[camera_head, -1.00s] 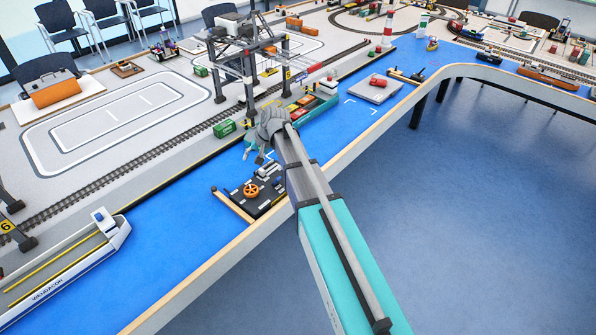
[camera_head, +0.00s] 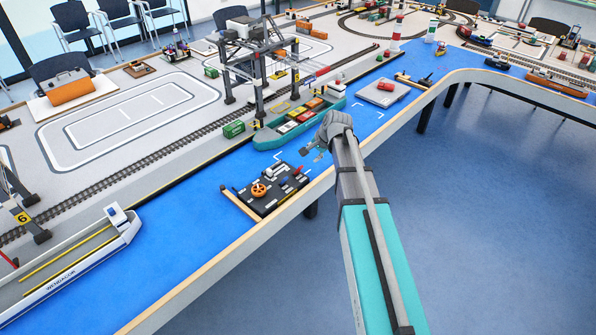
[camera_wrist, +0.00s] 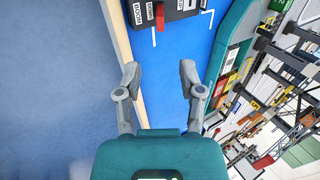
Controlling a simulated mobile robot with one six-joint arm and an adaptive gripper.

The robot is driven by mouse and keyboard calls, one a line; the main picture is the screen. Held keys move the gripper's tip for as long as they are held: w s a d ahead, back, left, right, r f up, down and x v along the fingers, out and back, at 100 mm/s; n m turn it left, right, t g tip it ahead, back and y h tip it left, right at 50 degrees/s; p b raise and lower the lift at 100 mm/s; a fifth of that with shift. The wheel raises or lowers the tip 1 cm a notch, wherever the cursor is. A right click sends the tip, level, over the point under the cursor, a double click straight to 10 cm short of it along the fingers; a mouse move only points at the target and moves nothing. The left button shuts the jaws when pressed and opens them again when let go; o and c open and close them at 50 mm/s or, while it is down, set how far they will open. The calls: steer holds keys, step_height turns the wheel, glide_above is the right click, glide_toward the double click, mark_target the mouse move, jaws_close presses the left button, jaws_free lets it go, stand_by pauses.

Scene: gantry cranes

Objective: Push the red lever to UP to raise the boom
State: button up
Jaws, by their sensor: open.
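The black control panel (camera_head: 262,207) lies on the blue table strip near its front edge, with an orange wheel (camera_head: 258,190) on it. The red lever (camera_head: 297,171) is small at the panel's right end. In the wrist view the red lever (camera_wrist: 159,14) stands at the top middle, beside a white label reading BOOM (camera_wrist: 137,14); its exact position is unclear. My gripper (camera_head: 312,150) is just beyond the panel's right end, apart from the lever. In the wrist view my gripper (camera_wrist: 159,75) has its fingers spread, with nothing between them.
A teal container ship (camera_head: 275,138) lies behind my gripper, with the gantry crane (camera_head: 257,65) over it. A wooden strip (camera_head: 240,204) borders the panel's left end. A white barge (camera_head: 75,258) is at the lower left. The floor in front is clear.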

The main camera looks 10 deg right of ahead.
mark_target(299, 170)
steer(key=shift+f, duration=0.15)
steer(key=b+x, duration=1.2)
steer(key=x, duration=0.1)
steer(key=shift+w+a+f, duration=0.15)
steer(key=shift+f, duration=0.05)
stand_by(0.4)
jaws_close()
stand_by(0.3)
